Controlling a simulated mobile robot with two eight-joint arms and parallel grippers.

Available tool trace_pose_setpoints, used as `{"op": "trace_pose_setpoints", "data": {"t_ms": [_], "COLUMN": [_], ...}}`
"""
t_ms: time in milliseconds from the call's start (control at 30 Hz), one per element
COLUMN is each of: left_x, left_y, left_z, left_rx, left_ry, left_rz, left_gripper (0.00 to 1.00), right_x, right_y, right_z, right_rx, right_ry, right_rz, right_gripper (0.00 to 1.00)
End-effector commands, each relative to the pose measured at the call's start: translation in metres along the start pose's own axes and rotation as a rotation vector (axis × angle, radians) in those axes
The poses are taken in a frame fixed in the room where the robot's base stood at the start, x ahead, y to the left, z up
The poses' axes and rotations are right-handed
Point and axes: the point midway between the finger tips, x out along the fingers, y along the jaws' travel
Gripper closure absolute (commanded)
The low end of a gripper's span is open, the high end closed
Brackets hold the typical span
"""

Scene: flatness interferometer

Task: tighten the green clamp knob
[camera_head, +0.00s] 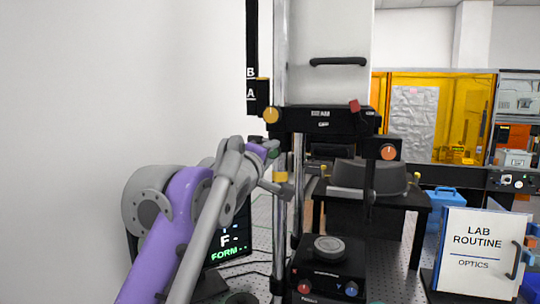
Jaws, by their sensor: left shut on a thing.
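The green clamp knob (273,154) shows as a small dark green patch at the instrument's vertical post, just below the black crosshead. My left gripper (269,148) reaches it from the left and is shut on it. The fingers are small here, and my grey and purple arm hides part of the view around them. Most of the knob is hidden. My right gripper is not in view.
A black base unit (325,270) stands below. A dark monitor (238,240) is behind my arm. A "LAB ROUTINE" sign (478,250) stands at right.

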Motion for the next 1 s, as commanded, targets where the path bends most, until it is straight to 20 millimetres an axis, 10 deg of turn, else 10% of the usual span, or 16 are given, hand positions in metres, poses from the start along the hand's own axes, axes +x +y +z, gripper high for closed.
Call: {"op": "trace_pose_setpoints", "data": {"t_ms": [700, 733, 900, 1000], "left_x": [0.0, 0.0, 0.0, 0.0], "left_y": [0.0004, 0.0004, 0.0003, 0.0002], "left_z": [-0.0001, -0.0001, -0.0001, 0.0], "left_rx": [-0.08, -0.08, -0.08, -0.079], "left_ry": [0.0, 0.0, 0.0, 0.0], "left_rz": [0.001, 0.001, 0.001, 0.0], "left_gripper": [1.0, 0.59, 0.31, 0.31], "right_x": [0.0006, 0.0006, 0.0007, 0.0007], "right_y": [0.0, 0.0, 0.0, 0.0], "right_z": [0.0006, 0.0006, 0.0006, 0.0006], "right_rx": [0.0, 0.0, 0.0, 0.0], "right_ry": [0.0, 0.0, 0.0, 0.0], "right_rz": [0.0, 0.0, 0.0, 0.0], "right_gripper": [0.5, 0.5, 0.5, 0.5]}}
